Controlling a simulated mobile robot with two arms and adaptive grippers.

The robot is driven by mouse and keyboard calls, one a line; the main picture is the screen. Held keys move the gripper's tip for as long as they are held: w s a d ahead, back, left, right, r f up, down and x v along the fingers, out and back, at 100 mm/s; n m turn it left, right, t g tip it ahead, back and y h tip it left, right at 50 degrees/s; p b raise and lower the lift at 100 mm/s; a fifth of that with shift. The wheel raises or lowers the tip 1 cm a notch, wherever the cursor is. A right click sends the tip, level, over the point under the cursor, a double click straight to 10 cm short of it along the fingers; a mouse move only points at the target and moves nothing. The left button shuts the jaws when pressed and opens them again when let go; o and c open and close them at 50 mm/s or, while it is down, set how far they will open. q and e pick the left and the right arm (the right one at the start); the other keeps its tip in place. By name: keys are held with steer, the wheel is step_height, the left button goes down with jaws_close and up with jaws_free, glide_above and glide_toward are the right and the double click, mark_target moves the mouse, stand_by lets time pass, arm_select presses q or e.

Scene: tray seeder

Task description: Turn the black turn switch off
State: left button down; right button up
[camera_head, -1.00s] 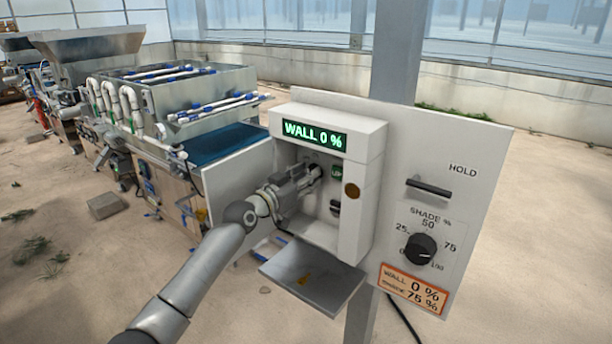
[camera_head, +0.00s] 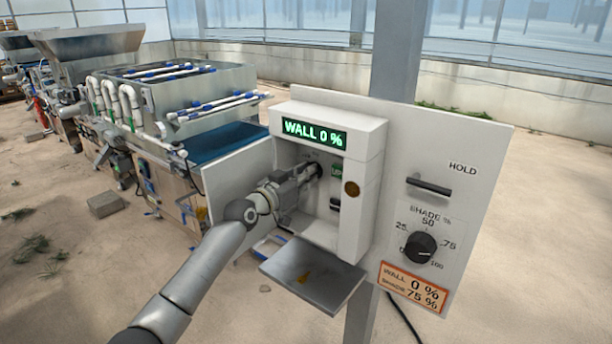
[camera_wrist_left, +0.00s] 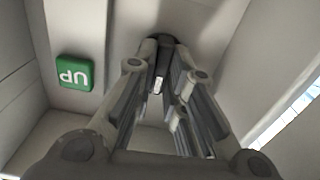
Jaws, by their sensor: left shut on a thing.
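The black turn switch (camera_wrist_left: 168,42) sits inside the white control box (camera_head: 361,160), on its back wall, mostly hidden by my fingers. A pale mark shows on it in the left wrist view. My left gripper (camera_head: 309,174) reaches into the open box from the left. In the left wrist view its fingers (camera_wrist_left: 161,75) are closed on the switch. I cannot read which position the switch points to. The display (camera_head: 314,133) on top of the box reads "WALL 0 %". My right gripper is not in view.
A green UP button (camera_wrist_left: 75,73) is close beside the fingers. The box's lower flap (camera_head: 312,276) hangs open below. The panel at right carries a HOLD handle (camera_head: 429,188), a SHADE % dial (camera_head: 420,247) and an orange label (camera_head: 413,287). Seeder machinery (camera_head: 200,95) stands behind left.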

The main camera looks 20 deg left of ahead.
arm_select(q)
steer(key=shift+a+n+p, duration=0.2)
steer(key=shift+n+p, duration=0.2)
steer(key=shift+n, duration=5.4)
steer(key=shift+f, duration=0.1)
steer(key=c, duration=1.5)
jaws_free()
